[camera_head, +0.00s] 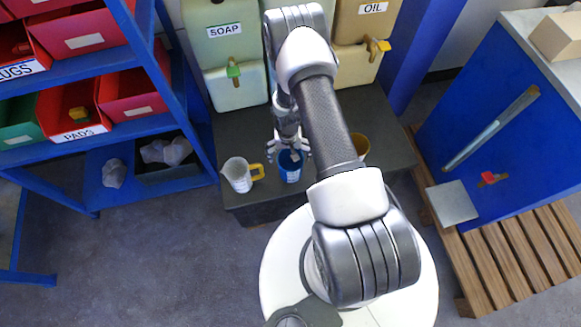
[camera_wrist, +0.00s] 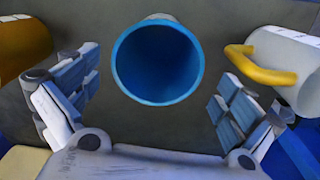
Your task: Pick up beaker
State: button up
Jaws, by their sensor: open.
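A blue open-topped beaker (camera_head: 290,167) stands on the dark bench, with pale marks on its side. In the wrist view the round blue mouth of this beaker (camera_wrist: 158,62) faces the camera and looks empty. My gripper (camera_head: 288,152) is above the beaker, pointing down at it, and partly hides it. In the wrist view my open gripper (camera_wrist: 157,88) has one finger on each side of the beaker. A gap shows between each finger and the rim, so nothing is held. Finger depth along the beaker's wall is hard to tell.
A white jug (camera_head: 238,175) with a yellow handle stands close on the left; it shows at right in the wrist view (camera_wrist: 285,68). An orange-yellow cup (camera_head: 360,145) is to the right, partly behind my arm. SOAP (camera_head: 228,55) and OIL (camera_head: 363,50) containers stand behind.

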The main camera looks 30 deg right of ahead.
aim_at(291, 161)
jog(key=f, duration=0.1)
jog(key=f+b, duration=0.1)
jog(key=f, duration=0.1)
jog(key=f+b, duration=0.1)
jog(key=f, duration=0.1)
jog(key=shift+s+d+f, duration=0.15)
jog(key=shift+d+f, duration=0.05)
jog(key=shift+d, duration=0.05)
jog(key=shift+c, duration=0.4)
jog(key=c, duration=1.1)
jog(key=shift+r, duration=0.15)
jog(key=shift+c, duration=0.2)
